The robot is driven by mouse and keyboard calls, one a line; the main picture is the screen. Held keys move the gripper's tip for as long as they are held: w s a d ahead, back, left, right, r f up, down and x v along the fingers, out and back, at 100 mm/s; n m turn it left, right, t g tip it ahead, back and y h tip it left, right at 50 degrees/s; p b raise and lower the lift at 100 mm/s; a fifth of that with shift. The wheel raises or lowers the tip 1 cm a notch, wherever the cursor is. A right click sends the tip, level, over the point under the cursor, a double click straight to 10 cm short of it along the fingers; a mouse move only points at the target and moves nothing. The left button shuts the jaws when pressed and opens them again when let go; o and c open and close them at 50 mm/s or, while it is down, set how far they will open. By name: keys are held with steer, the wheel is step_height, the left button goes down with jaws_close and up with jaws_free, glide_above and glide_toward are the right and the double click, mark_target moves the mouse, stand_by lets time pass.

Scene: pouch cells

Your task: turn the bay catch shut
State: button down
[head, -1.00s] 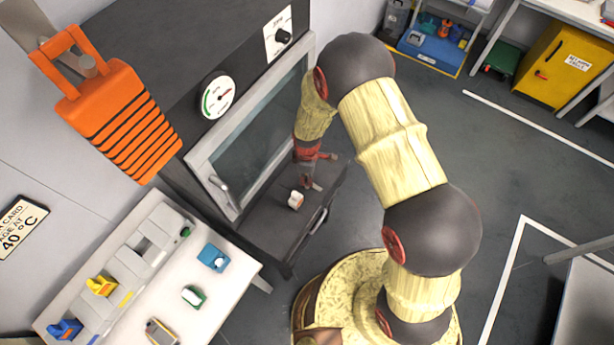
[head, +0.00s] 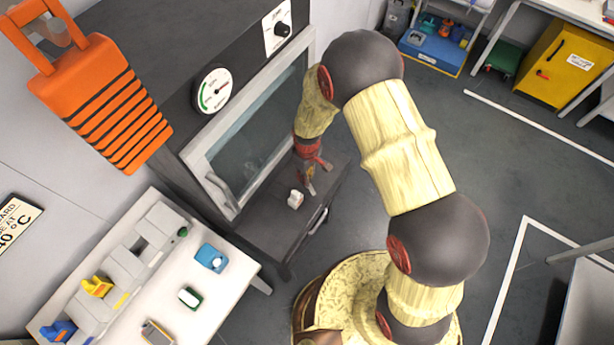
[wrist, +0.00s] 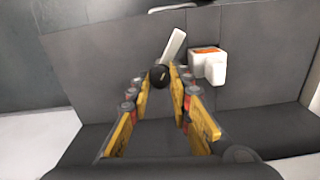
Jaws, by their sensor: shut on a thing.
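My gripper (head: 309,184) reaches down to the dark ledge in front of the cabinet's glass door. In the wrist view its yellow fingers (wrist: 160,80) close in on a small black knob (wrist: 158,76), with a pale bar (wrist: 173,46) running up from it. The knob and bar look like the bay catch, and the fingers are shut on the knob. A small white block (head: 295,199) stands beside the gripper. In the wrist view this block (wrist: 210,63) shows an orange mark, right of the fingers and apart from them. The catch is too small to make out in the head view.
The cabinet door (head: 250,140) has a pale handle (head: 221,190). A white table (head: 235,275) at the lower left carries small coloured items. An orange slotted body (head: 105,105) hangs at the upper left. The floor to the right is open.

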steer(key=m+b, duration=0.1)
steer(key=m, duration=0.4)
steer(key=shift+m, duration=0.3)
steer(key=m+b, duration=0.1)
steer(key=m, duration=0.4)
steer(key=shift+m, duration=0.4)
steer(key=shift+b, duration=0.3)
steer(key=c, duration=1.7)
jaws_free()
steer(key=shift+o, duration=0.4)
step_height(320, 180, up, 12)
